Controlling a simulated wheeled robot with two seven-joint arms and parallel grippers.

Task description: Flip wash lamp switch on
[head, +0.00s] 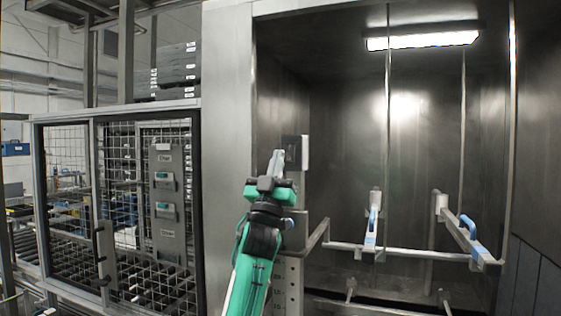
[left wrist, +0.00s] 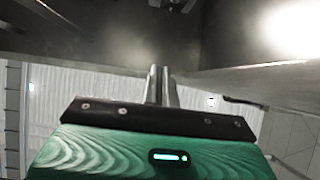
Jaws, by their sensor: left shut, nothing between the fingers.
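A dark switch box with a pale side plate (head: 296,152) stands at the left edge of the washer opening in the head view. I take it to be the wash lamp switch; its lever position cannot be made out. My left gripper (head: 277,158) is shut and empty, with its fingertips pointing up right beside the box; I cannot tell whether they touch it. The shut fingers also show in the left wrist view (left wrist: 161,78). The wash lamp (head: 422,40) at the top of the chamber glows white. My right gripper is not in view.
Metal rails (head: 408,253) with blue-handled parts (head: 468,226) cross the chamber's lower part. A mesh fence door (head: 120,215) with a grey control panel (head: 166,205) stands left. A wide steel post (head: 228,130) lies between fence and opening. The upper chamber has free room.

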